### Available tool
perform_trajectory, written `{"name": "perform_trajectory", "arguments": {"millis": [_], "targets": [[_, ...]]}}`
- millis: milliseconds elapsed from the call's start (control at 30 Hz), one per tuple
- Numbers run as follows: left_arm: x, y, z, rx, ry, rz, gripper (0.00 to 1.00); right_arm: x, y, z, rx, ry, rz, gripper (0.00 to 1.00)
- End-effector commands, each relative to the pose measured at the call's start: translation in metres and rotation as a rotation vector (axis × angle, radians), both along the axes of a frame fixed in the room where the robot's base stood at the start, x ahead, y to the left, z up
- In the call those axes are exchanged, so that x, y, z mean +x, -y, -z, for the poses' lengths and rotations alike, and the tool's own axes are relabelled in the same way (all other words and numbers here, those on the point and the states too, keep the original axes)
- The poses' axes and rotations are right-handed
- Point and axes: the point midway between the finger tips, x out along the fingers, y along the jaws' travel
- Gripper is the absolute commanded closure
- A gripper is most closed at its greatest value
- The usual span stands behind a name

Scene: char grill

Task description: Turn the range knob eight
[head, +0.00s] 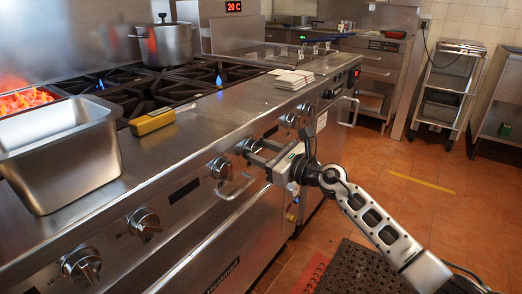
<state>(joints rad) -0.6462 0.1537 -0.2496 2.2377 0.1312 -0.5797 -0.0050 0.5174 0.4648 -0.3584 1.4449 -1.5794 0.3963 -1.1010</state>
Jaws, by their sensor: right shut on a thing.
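A row of silver range knobs runs along the sloping front panel of the range. My right gripper (258,151) reaches in from the right and is shut on one of these knobs (246,146), which its fingers partly hide. The nearest free knob on the left (220,168) stands apart from the gripper. Two more knobs (289,119) (305,108) sit farther along to the right. I cannot read a number on the held knob or tell its turned angle. My left gripper is not in view.
Two knobs (145,223) (82,265) are at the near left. A steel pan (60,165), a yellow device (152,122) and white square pieces (293,79) lie on the range top. A pot (167,45) stands near lit burners.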

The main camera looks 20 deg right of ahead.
Motion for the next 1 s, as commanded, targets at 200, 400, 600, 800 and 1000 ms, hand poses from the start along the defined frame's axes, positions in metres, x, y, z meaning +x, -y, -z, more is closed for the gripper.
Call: {"name": "perform_trajectory", "arguments": {"millis": [200,400,600,800,1000], "targets": [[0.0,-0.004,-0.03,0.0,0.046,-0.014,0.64,-0.001,-0.001,-0.002,0.093,-0.078,-0.003,0.78],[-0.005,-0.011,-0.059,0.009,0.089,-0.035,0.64,-0.001,-0.001,-0.003,0.223,-0.18,-0.001,0.78],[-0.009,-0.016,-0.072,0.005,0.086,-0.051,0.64,0.0,0.0,-0.003,0.358,-0.284,-0.001,0.78],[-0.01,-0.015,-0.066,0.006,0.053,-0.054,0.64,0.0,-0.001,-0.002,0.468,-0.37,-0.002,0.78],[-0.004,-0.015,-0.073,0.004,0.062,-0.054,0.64,0.0,-0.001,-0.001,0.544,-0.43,-0.003,0.78]]}}
